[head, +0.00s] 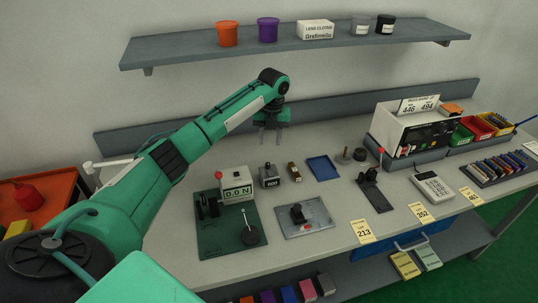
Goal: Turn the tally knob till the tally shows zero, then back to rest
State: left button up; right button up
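A small dark grey box with a pale number window (269,177), which looks like the tally, stands on the bench. Its digits are too small to read surely, and I cannot make out its knob clearly. My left gripper (271,140) hangs above and behind this box, fingers pointing down, apart from it. The fingers are spread with nothing visible between them. My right gripper is not in view.
A white gauge (236,188) reading about "0.0 N" stands on a green plate (217,234) beside the box. A brass-coloured block (294,172) and blue tray (322,168) lie to its right. A shelf (180,48) runs above.

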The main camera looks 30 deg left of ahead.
pick_arm(q)
notch_tip(320, 180, up, 4)
jog(key=shift+d+f, duration=0.1)
jog(key=shift+f, duration=0.15)
jog(key=shift+f, duration=0.1)
dwell(0.4)
